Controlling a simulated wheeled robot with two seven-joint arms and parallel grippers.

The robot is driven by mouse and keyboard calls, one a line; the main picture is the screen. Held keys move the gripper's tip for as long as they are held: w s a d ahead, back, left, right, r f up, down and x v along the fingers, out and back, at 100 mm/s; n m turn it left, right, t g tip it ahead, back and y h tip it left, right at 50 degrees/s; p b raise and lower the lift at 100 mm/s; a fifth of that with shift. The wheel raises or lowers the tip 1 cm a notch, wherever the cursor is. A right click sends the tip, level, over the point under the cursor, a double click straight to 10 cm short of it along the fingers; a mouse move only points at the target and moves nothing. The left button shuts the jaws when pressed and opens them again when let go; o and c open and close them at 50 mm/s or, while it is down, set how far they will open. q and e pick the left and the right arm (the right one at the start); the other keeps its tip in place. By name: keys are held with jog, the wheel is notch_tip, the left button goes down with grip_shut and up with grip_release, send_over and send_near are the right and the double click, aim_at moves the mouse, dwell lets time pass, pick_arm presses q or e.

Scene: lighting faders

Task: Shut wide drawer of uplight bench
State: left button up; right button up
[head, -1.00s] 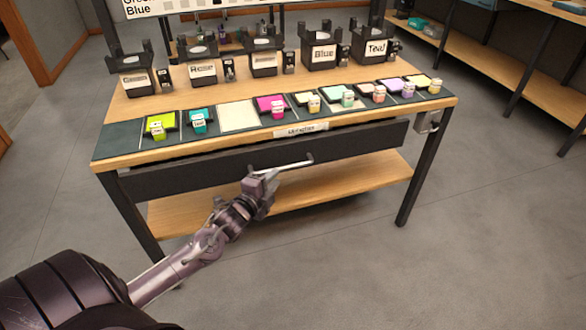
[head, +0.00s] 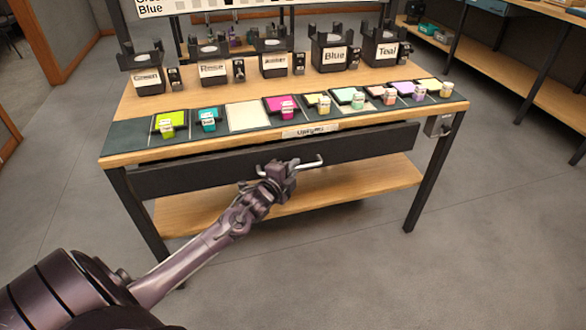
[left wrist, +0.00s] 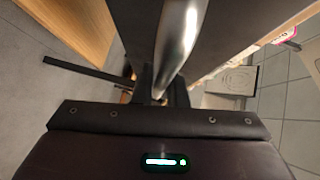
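The uplight bench (head: 150,104) stands ahead with a label plate (head: 310,131) on its front edge. Below this is the wide drawer's dark front (head: 365,143), with a dark gap between it and the bench top; how far out it sits is hard to tell. The drawer's silver bar handle (head: 312,162) shows right of my left gripper (head: 281,172), which covers its left part. In the left wrist view the handle (left wrist: 178,35) runs down between the fingers (left wrist: 163,92); whether they clamp it is unclear. My right gripper is out of view.
Several coloured samples and small jars line the bench's front strip, with labelled black holders behind, such as the Blue one (head: 335,55). A wooden lower shelf (head: 340,193) lies beneath the drawer. Floor (head: 480,240) at right is clear.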

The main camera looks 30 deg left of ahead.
aim_at(288, 158)
pick_arm(q)
grip_shut()
jog(key=w+a+b, duration=0.1)
jog(key=w+a, duration=0.1)
jog(key=shift+w+a+f, duration=0.1)
jog(key=shift+w+a, duration=0.15)
jog(key=shift+a, duration=0.15)
jog(key=shift+w+a, duration=0.15)
jog(key=shift+a, duration=0.15)
jog(key=shift+r, duration=0.25)
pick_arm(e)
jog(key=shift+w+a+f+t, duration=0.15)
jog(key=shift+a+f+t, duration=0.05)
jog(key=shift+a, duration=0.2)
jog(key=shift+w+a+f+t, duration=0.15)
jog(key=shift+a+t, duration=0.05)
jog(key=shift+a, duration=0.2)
pick_arm(q)
jog(key=shift+o, duration=1.7)
grip_release()
